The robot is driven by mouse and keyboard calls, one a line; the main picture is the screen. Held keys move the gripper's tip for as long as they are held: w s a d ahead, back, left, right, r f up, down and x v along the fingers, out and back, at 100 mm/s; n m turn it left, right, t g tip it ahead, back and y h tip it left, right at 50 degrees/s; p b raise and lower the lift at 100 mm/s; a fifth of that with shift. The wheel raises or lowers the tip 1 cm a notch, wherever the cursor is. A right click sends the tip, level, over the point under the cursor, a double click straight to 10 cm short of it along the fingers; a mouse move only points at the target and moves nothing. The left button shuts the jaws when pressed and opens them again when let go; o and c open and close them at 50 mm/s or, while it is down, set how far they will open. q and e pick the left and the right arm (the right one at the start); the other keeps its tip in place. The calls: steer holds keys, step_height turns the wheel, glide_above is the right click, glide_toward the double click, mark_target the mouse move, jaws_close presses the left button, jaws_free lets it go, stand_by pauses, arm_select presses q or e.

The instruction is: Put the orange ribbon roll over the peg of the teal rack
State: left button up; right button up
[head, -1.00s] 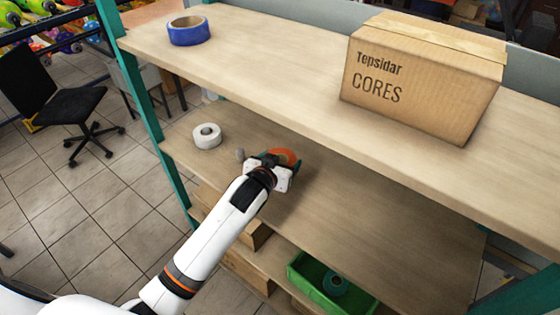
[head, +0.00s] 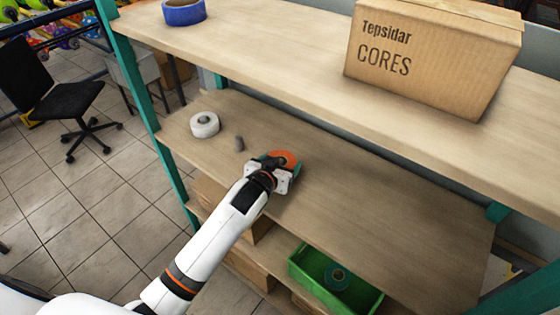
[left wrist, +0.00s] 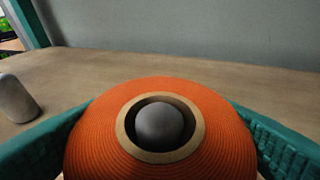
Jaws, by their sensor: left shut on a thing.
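My left gripper (head: 280,165) is shut on the orange ribbon roll (head: 287,158), above the rack's middle shelf. In the left wrist view the roll (left wrist: 160,103) sits between the teal finger pads, with its tan core ring facing the camera. The rounded grey top of a peg (left wrist: 158,126) shows inside the core hole; how far the roll is down over it is hidden. The teal rack (head: 134,72) has teal posts and wooden shelves. A second, bare grey peg (head: 239,143) stands left of the gripper. My right gripper is not in view.
A white roll (head: 205,124) lies on the middle shelf at the left. The upper shelf holds a blue tape roll (head: 184,12) and a cardboard box (head: 432,57). A green crate (head: 308,268) is on the lower shelf. The middle shelf is clear to the right.

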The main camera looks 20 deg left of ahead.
arm_select(q)
steer(key=shift+f, duration=0.2)
steer(key=o, duration=1.1)
steer(key=shift+s+r, duration=0.1)
steer(key=shift+s, duration=0.4)
steer(key=b+v, duration=0.1)
steer(key=v, duration=1)
steer(key=shift+b, duration=0.4)
